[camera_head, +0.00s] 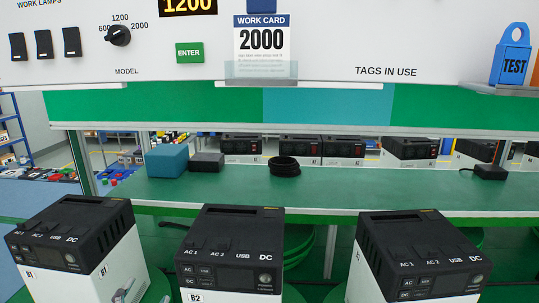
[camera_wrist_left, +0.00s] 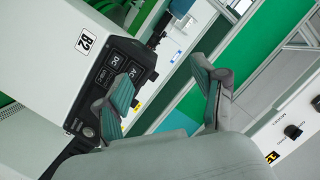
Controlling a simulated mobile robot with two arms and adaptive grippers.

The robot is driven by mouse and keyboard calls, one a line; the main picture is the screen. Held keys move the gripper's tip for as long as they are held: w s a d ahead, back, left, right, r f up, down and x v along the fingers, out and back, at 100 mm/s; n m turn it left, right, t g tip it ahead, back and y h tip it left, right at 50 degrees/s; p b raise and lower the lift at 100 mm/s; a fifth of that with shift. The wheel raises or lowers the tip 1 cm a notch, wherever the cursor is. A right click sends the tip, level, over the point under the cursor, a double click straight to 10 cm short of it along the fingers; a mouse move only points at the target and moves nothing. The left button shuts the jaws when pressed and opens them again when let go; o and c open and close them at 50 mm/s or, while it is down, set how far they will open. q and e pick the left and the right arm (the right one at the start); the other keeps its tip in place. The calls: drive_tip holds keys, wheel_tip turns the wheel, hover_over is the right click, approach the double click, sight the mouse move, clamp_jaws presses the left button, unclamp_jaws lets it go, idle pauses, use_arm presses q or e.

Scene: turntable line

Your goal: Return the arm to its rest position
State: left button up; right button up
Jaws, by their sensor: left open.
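My left gripper (camera_wrist_left: 163,95) shows in the left wrist view, with its two grey-green fingers spread apart and nothing between them. The power unit marked B2 (camera_wrist_left: 105,60) fills the left of that view, and one finger overlaps its dark front panel. I cannot tell whether they touch. In the head view, unit B2 (camera_head: 230,235) stands at the front middle, unit B1 (camera_head: 80,240) at the left and another unit (camera_head: 415,250) at the right. I cannot clearly make out either gripper in the head view.
A white control panel (camera_head: 330,55) spans the top, with a knob (camera_head: 118,36), a green ENTER button (camera_head: 190,53) and a work card (camera_head: 262,38) reading 2000. A blue TEST tag (camera_head: 512,55) stands at right. The green bench (camera_head: 350,190) carries a blue block (camera_head: 167,161) and a black coil (camera_head: 285,167).

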use_arm(q)
drive_tip(key=s+d+f+n+g+h, duration=0.1)
drive_tip(key=s+d+f+n+g, duration=0.1)
drive_tip(key=s+f+g, duration=0.7)
drive_tip(key=s+d+f+n+g+h, duration=0.1)
drive_tip(key=s+d+f+n+g, duration=0.15)
drive_tip(key=s+f, duration=1.1)
wheel_tip(320, 180, down, 33)
drive_tip(key=s+g+b, duration=0.2)
drive_tip(key=s+b, duration=0.1)
drive_tip(key=b, duration=0.4)
drive_tip(key=s+a+f+b, duration=0.2)
drive_tip(key=s+f, duration=0.6)
drive_tip(key=f, duration=0.2)
drive_tip(key=s+a+f+g+b, duration=0.1)
drive_tip(key=s+f+b, duration=0.2)
drive_tip(key=s+f, duration=0.5)
wheel_tip(320, 180, down, 4)
drive_tip(key=shift+a+r+m, duration=0.2)
drive_tip(key=shift+a+m, duration=0.15)
drive_tip(key=shift+g, duration=0.25)
